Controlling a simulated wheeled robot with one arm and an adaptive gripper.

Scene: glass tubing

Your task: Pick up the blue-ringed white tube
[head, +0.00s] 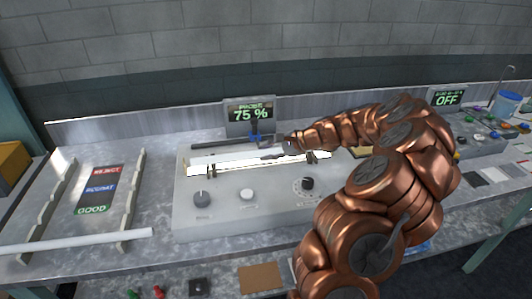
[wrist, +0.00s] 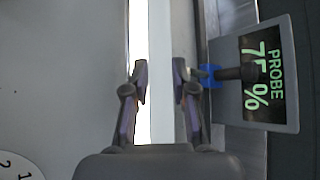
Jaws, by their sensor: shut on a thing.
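A long white tube (wrist: 162,30) runs up the middle of the wrist view, between my gripper's two fingertips (wrist: 160,66). My gripper is shut on it. In the head view my gripper (head: 276,153) is over the grey console, at the right part of the pale tube (head: 225,156) there. No blue ring can be made out on the held tube; the blue piece (head: 256,139) behind it belongs to the probe, and it also shows beside the right finger in the wrist view (wrist: 209,75). Whether the tube is lifted cannot be told.
A brightly lit strip (head: 206,169) lies along the console (head: 225,215). The probe display (head: 250,113) reads 75 % just behind. Another white tube (head: 75,243) lies across the notched rails at left, by REJECT, RECOAT and GOOD labels. An OFF display (head: 447,98) stands at right.

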